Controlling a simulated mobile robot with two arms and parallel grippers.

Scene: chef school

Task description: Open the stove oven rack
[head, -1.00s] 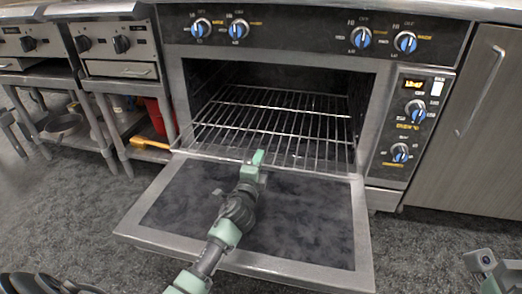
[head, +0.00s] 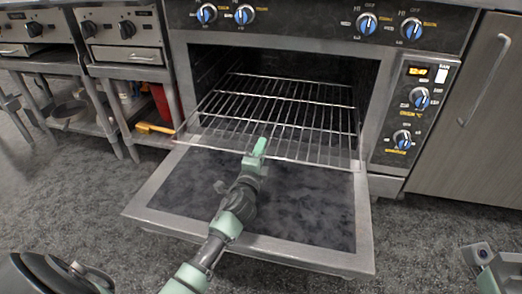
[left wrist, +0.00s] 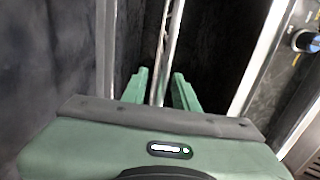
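The oven rack (head: 275,107) is a wire grid in the open oven, its front edge by the lowered oven door (head: 160,195). My left gripper (head: 259,146) is over the inner end of the door, at the middle of the rack's front edge. In the left wrist view its green fingers (left wrist: 161,82) stand a small gap apart, one on each side of the rack's front bars (left wrist: 163,55). I cannot tell whether they press on the bars. My right gripper is not clearly in view.
The stove front with blue knobs (head: 366,24) is above the opening, and a control panel (head: 411,105) is to its right. A grey cabinet (head: 470,120) stands farther right. Steel shelving (head: 100,110) stands left. Carpet floor lies around the door.

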